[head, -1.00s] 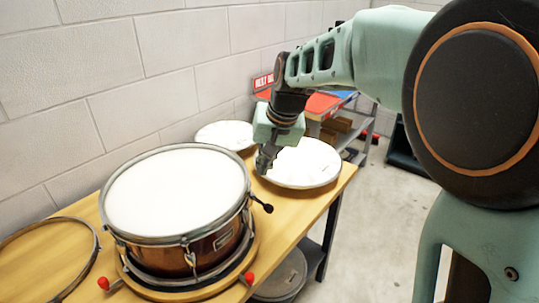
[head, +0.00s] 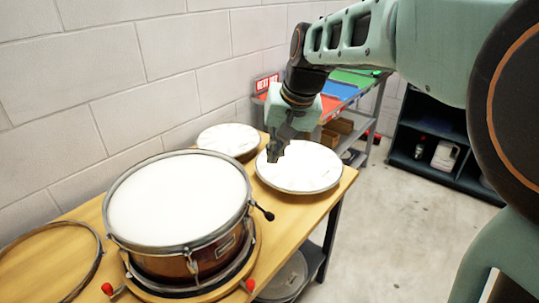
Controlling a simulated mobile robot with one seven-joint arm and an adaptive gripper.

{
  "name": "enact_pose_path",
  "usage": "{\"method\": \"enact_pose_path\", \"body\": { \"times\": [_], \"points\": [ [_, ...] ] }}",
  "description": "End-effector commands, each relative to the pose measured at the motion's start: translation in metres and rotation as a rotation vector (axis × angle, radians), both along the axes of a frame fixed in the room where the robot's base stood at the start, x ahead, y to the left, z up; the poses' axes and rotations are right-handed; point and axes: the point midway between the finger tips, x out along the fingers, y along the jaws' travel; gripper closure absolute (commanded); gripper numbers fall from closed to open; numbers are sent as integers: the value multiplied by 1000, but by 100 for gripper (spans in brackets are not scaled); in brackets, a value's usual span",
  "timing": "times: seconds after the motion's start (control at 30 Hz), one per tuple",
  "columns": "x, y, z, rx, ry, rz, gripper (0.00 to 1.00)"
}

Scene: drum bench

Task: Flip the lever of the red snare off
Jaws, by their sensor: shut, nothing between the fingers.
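The red snare (head: 190,268) is a brown-red drum with a white head (head: 180,197) and metal rims. It stands on a round wooden stand on the bench. A black-tipped lever (head: 263,211) sticks out from its right side, near the upper rim. My gripper (head: 273,158) is shut and empty. It points down above the left part of a white drum head behind the snare, apart from the lever. Two red knobs (head: 107,289) and (head: 250,282) show low at the stand's front.
A loose hoop (head: 98,250) lies at the bench's left. Two white round drum heads (head: 305,168) and (head: 228,138) lie at the back of the bench (head: 290,222). A shelf cart with coloured bins and a dark cabinet (head: 425,168) stand beyond. The floor at right is clear.

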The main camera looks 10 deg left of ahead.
Motion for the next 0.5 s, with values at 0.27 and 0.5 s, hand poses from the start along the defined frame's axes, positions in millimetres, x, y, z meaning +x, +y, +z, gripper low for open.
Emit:
{"method": "enact_pose_path", "body": {
  "times": [0.27, 0.5],
  "points": [
    [-24, -18, 27, -1, 0, -1, 100],
    [-29, -22, 32, -1, 2, -1, 100]
  ]
}}
